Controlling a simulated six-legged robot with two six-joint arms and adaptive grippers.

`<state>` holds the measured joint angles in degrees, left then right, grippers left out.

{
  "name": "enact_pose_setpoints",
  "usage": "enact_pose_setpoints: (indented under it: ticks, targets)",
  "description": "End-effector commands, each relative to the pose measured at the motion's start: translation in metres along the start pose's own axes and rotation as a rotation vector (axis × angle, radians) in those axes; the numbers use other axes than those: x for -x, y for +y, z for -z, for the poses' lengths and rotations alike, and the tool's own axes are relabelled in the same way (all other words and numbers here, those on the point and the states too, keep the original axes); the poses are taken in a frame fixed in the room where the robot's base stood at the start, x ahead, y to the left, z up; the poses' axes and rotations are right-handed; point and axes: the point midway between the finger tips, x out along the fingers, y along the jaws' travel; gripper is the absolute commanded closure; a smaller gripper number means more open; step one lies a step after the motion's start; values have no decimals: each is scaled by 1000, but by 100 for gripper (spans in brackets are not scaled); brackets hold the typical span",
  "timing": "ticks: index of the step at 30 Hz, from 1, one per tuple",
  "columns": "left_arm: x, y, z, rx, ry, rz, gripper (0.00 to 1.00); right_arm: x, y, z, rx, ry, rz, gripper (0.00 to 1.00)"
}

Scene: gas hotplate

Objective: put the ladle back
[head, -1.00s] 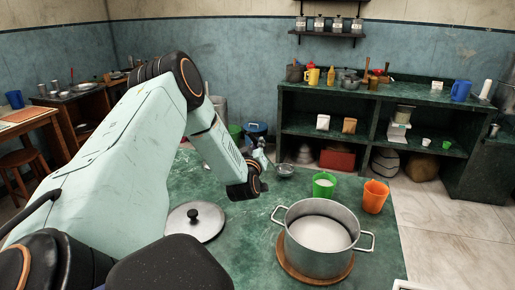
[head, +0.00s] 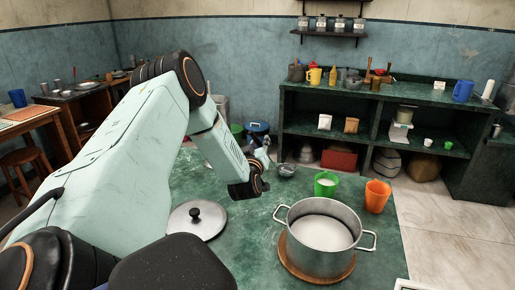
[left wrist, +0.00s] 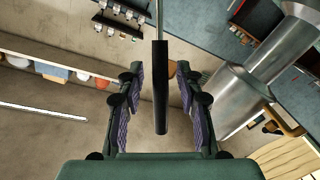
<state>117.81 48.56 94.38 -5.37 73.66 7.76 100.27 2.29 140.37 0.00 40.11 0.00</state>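My left gripper (head: 262,160) is above the far part of the green table in the head view, largely seen from behind. In the left wrist view its two purple-padded fingers (left wrist: 160,95) stand apart. A long black handle with a thin metal shaft, which looks like the ladle (left wrist: 160,88), lies between them with a visible gap on each side. The ladle's bowl is not clear in either view. A steel two-handled pot (head: 320,262) with pale contents stands on a round wooden board (head: 290,268). My right gripper is not in view.
A pot lid (head: 196,222) lies left of the pot. A green cup (head: 326,184) and an orange cup (head: 377,196) stand behind it. A small grey bowl (head: 287,170) is near the far table edge. Dark green shelves (head: 350,160) stand beyond, across open floor.

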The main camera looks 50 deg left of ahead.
Motion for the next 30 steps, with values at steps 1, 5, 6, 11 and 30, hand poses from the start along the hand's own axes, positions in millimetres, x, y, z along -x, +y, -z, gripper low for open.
enact_pose_setpoints:
  ticks: [1, 5, 6, 11, 30]
  targets:
    - [0, 2, 4, 1, 0, 0, 64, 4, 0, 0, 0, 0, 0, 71]
    - [18, 1, 3, 1, -4, 2, 64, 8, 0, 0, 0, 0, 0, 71]
    - [26, 2, 3, 2, -4, 3, 64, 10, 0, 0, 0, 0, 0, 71]
    - [57, 2, 4, 2, -4, 3, 64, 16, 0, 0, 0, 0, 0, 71]
    - [120, 2, 3, 0, 0, 0, 64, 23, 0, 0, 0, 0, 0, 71]
